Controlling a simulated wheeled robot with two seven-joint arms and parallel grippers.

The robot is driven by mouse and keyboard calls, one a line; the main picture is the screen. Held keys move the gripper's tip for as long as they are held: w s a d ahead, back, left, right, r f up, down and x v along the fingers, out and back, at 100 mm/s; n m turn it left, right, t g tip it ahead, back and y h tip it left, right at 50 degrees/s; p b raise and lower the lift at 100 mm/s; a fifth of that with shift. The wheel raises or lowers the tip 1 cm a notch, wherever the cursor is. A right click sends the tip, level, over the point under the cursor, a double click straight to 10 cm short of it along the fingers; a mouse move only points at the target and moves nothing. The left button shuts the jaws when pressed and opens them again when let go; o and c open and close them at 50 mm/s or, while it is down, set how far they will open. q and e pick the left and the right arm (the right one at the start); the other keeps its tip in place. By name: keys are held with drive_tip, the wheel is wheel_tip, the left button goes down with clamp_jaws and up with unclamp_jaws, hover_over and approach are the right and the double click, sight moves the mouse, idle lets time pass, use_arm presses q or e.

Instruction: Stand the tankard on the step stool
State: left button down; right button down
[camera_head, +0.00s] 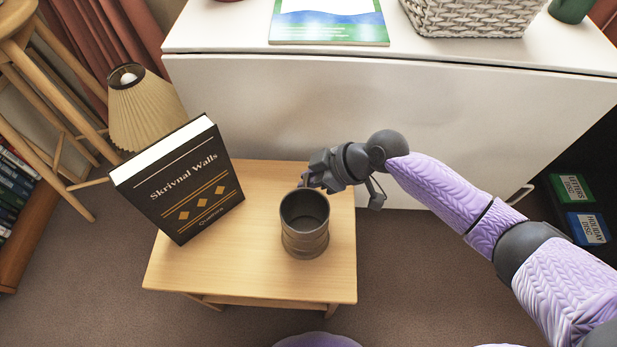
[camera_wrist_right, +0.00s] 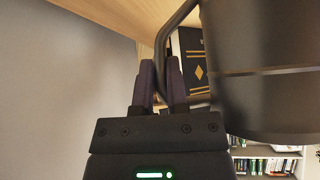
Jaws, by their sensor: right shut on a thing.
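The tankard (camera_head: 305,238) is a dark grey metal mug, upright with its open mouth facing up, over the right part of the light wooden step stool (camera_head: 200,276). I cannot tell whether its base touches the stool top. My right gripper (camera_head: 309,181) reaches in from the right and is shut on the tankard's handle at its far side. In the right wrist view, the tankard (camera_wrist_right: 268,75) fills the right side, and its handle runs between the fingers (camera_wrist_right: 160,72). My left gripper is not in view.
A thick black book (camera_head: 190,190) stands on the stool's left part, close to the tankard. A white cabinet (camera_head: 270,105) rises behind the stool. A pleated lamp (camera_head: 145,110) and a tall wooden stool (camera_head: 22,50) are at left. The stool's front strip is clear.

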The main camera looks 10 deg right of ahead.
drive_tip(key=shift+f, duration=0.1)
drive_tip(key=c, duration=0.7)
unclamp_jaws()
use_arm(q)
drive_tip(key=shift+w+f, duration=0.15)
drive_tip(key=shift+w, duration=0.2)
use_arm(e)
drive_tip(key=shift+o, duration=0.2)
